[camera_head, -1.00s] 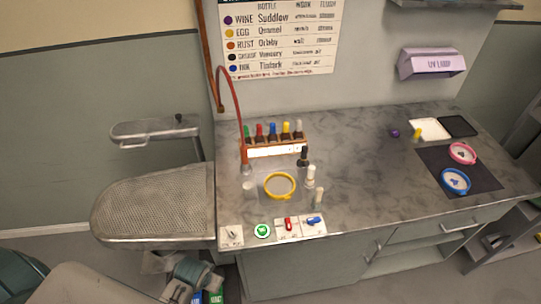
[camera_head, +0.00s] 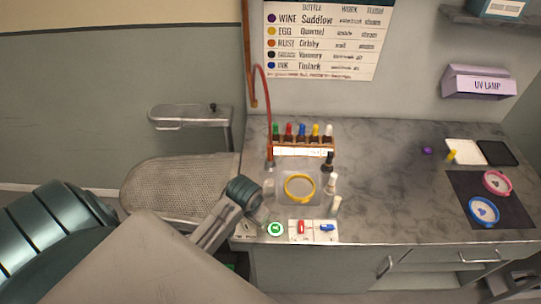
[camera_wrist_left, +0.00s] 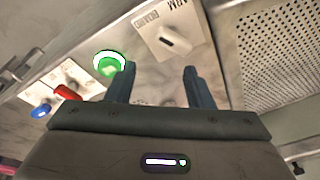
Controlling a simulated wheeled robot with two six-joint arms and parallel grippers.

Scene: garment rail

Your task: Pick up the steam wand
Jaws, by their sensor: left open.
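The steam wand appears to be the slim piece (camera_head: 270,156) at the lower end of the red hose, upright on the counter at the left end of the bottle rack; its lower part is hard to make out. My left gripper (camera_head: 256,213) is over the counter's front left edge, in front of the wand and apart from it. In the left wrist view, its two fingers (camera_wrist_left: 158,85) are spread and empty, near the green button and the arm board switch. My right gripper is not in view.
A rack (camera_head: 302,149) of several coloured bottles stands right of the wand. A yellow ring (camera_head: 299,187), small bottles and the switch panel (camera_head: 312,231) are nearby. The perforated board (camera_head: 165,185) is at left. The counter's middle right is clear.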

